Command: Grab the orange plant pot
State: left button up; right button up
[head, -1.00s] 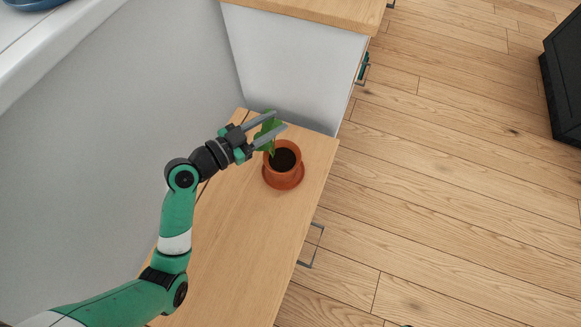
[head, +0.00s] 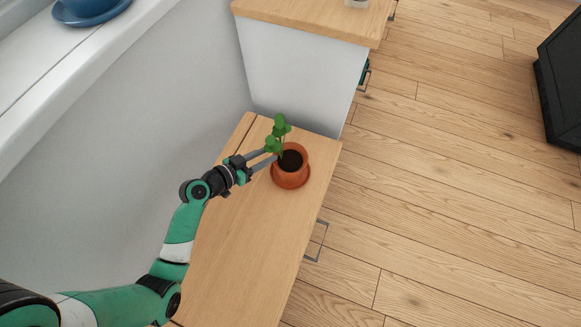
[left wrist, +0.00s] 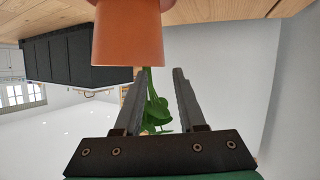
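The orange plant pot (head: 291,176) stands upright on its saucer on the low wooden cabinet in the head view, with a green plant (head: 279,131) growing from dark soil. My left gripper (head: 270,158) is at the pot's left side near the rim, its fingers apart and pointing at the pot and stems. In the left wrist view the picture is upside down: the pot (left wrist: 128,40) is just beyond the fingertips and the green leaves (left wrist: 153,115) show between the open fingers. I cannot tell whether a finger touches the pot. My right gripper is in neither view.
The low wooden cabinet top (head: 245,235) is clear around the pot. A taller white cabinet (head: 300,80) stands behind it, and a wall (head: 130,130) runs along the left.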

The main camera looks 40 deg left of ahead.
aim_at(276, 151)
pick_arm(q)
jog(key=b+x, duration=0.2)
jog(key=x, duration=0.3)
jog(key=shift+w+a+f, duration=0.1)
jog(key=shift+w+a, duration=0.05)
jog(key=c, duration=0.6)
grip_shut()
jog(key=shift+f, duration=0.25)
dwell(0.4)
jog(key=shift+r, duration=0.1)
